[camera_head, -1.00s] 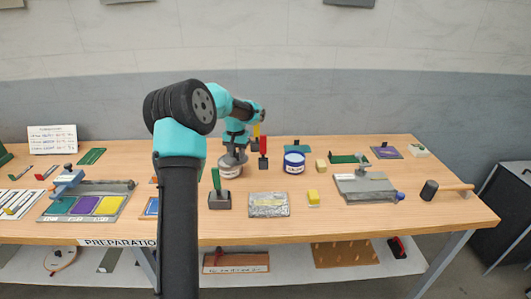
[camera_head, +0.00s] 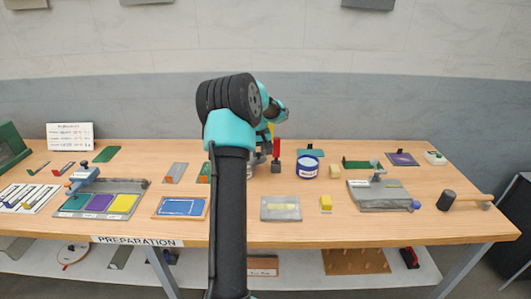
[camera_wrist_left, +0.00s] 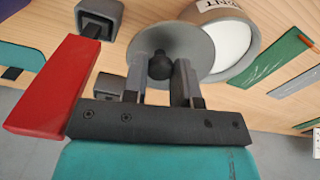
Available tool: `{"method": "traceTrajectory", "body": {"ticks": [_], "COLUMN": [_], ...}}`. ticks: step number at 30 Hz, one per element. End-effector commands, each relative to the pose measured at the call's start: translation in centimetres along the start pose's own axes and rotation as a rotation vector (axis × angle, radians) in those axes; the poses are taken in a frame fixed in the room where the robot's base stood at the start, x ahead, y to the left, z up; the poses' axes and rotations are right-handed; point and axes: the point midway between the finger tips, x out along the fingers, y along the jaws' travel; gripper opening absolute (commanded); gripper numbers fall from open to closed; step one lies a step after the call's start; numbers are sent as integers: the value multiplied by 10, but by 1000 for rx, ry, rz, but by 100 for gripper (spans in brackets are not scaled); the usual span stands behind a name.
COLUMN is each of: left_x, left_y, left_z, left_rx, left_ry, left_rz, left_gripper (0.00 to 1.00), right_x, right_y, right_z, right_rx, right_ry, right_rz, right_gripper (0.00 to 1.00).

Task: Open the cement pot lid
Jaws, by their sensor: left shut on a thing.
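The cement pot (camera_wrist_left: 222,20) is grey with a white label, only partly readable, and it shows at the top of the left wrist view. Its white inside (camera_wrist_left: 232,48) shows beside the lid. The lid (camera_wrist_left: 183,38) is a grey disc with a dark round knob (camera_wrist_left: 161,66). It is off to one side of the pot's mouth and covers part of it. My left gripper (camera_wrist_left: 161,72) is shut on the lid's knob. In the head view my own arm hides most of the pot and the gripper. My right gripper is not in view.
A red-handled tool (camera_head: 277,148) stands close to my left gripper, its red part (camera_wrist_left: 55,88) large in the wrist view. A blue-and-white pot (camera_head: 307,167) stands right of it.

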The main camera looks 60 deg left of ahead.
Motion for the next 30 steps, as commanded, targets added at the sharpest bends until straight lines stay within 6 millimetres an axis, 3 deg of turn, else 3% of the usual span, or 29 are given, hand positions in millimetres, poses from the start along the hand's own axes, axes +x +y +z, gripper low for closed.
{"method": "traceTrajectory", "body": {"ticks": [8, 9, 17, 25, 30], "left_x": [-1, -1, 0, -1, -12], "left_y": [0, 0, 0, 0, 1], "left_z": [0, 0, 0, 0, 0], "left_rx": [0, 0, 1, 1, 1], "left_ry": [0, 0, 0, 0, 2], "left_rz": [0, 0, 0, 0, 1], "left_gripper": [0, 28, 52, 52, 52], "right_x": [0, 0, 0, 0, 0], "right_y": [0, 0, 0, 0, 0], "right_z": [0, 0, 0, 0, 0], "right_rx": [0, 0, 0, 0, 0], "right_ry": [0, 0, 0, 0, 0], "right_rz": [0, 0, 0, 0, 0], "right_gripper": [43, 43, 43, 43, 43]}}
